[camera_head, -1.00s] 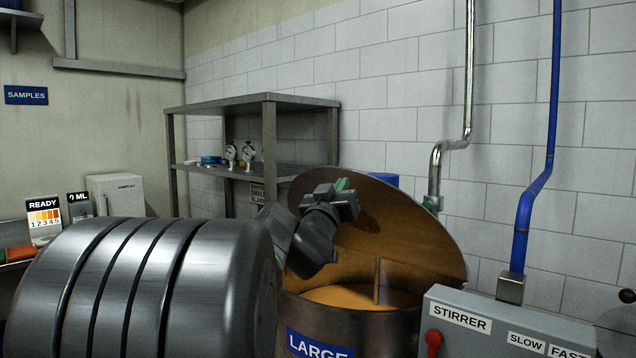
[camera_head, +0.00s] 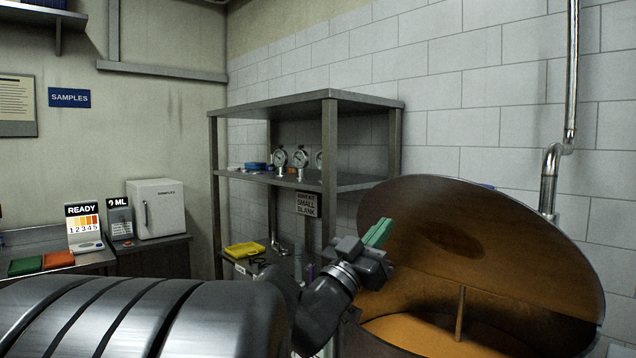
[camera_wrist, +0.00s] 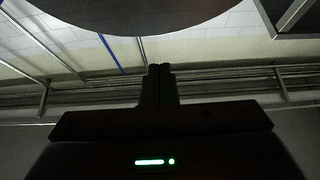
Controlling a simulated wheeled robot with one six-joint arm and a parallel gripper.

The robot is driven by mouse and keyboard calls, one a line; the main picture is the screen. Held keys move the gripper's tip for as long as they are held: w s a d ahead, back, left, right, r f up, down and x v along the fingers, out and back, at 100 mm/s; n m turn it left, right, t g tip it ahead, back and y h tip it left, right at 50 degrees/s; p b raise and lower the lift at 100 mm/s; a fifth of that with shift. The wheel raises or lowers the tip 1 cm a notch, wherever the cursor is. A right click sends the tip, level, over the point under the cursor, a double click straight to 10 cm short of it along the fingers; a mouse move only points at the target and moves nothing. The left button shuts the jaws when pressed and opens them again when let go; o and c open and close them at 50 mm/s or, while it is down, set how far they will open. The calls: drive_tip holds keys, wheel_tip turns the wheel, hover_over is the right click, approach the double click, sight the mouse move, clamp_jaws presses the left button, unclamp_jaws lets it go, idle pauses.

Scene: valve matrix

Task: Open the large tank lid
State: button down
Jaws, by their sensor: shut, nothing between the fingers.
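The large tank's lid (camera_head: 475,250) is a round brown metal disc, tilted up steeply above the tank (camera_head: 375,340). The tank's mouth is uncovered, with orange contents and a thin upright rod (camera_head: 460,312) showing inside. My gripper (camera_head: 378,232), with green fingers, is at the left edge of the lid, in front of its inner face; I cannot tell whether it touches. In the wrist view the fingers (camera_wrist: 159,70) are shut together and empty, and the dark edge of a disc, seemingly the lid (camera_wrist: 130,12), hangs across the top.
A yellow tray (camera_head: 244,250), a white box (camera_head: 156,209) and a "READY" display (camera_head: 84,226) are at left. A pipe (camera_head: 571,80) runs down the tiled wall.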

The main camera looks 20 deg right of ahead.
sight(416, 183)
drive_tip(key=p+x, duration=0.4)
drive_tip(key=x, duration=1)
drive_tip(key=shift+w, duration=0.15)
drive_tip(key=shift+r, duration=0.1)
